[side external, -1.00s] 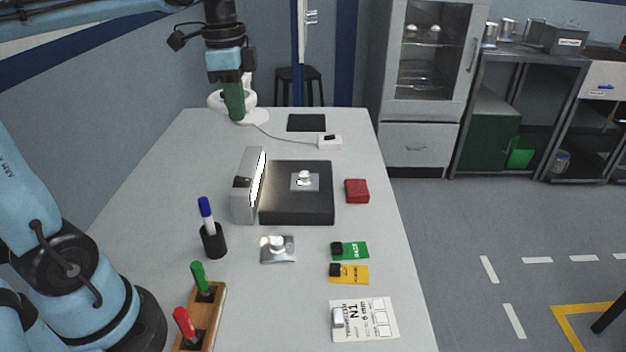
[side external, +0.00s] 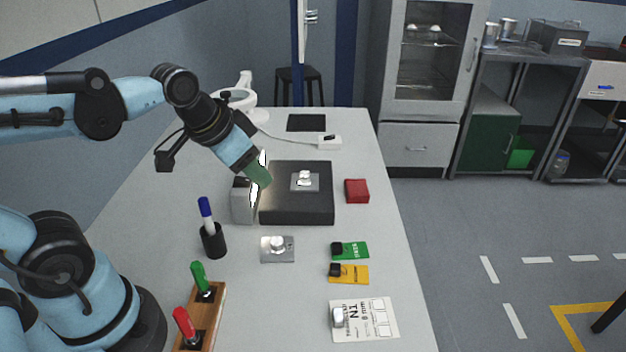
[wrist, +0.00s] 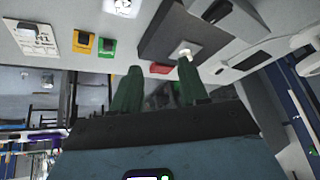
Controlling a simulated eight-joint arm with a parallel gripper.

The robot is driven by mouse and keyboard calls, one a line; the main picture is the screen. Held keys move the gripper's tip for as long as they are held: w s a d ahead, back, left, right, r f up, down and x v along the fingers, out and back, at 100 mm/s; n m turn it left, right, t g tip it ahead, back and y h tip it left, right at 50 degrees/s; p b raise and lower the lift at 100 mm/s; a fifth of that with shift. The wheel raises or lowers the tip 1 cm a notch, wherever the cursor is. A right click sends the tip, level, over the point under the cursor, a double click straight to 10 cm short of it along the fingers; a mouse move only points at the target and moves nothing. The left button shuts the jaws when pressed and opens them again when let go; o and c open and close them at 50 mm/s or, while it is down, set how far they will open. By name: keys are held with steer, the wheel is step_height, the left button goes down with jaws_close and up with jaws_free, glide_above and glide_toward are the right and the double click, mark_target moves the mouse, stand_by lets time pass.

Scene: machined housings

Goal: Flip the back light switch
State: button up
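A small white switch box with a dark rocker (side external: 329,141) lies toward the back of the table, with a cord running to the white ring-shaped lamp (side external: 232,97). A grey upright light box (side external: 243,206) with a bright glowing face stands at the left edge of the black plate (side external: 298,212); a dark switch (side external: 241,182) is on its top. My gripper (side external: 262,178) is tilted down to the right, over the light box and the plate's left edge. In the wrist view, its green fingers (wrist: 159,66) are apart with nothing held. Its fingers partly hide the lit face.
A metal part (side external: 304,178) sits on the plate, with a red block (side external: 356,190) to its right. A pen cup (side external: 213,242), another metal part (side external: 278,248), green and yellow tags, a white card (side external: 365,320) and a wooden marker rack (side external: 208,315) stand nearer. A black pad (side external: 306,122) lies at the back.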

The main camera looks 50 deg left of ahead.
mark_target(242, 181)
steer(key=w+a+r+m+g, duration=0.4)
steer(key=a+r+m+g, duration=0.15)
steer(key=a+m, duration=0.25)
steer(key=shift+g, duration=0.25)
steer(key=f, duration=1.2)
steer(key=shift+w+a+f, duration=0.15)
steer(key=shift+w+a, duration=0.05)
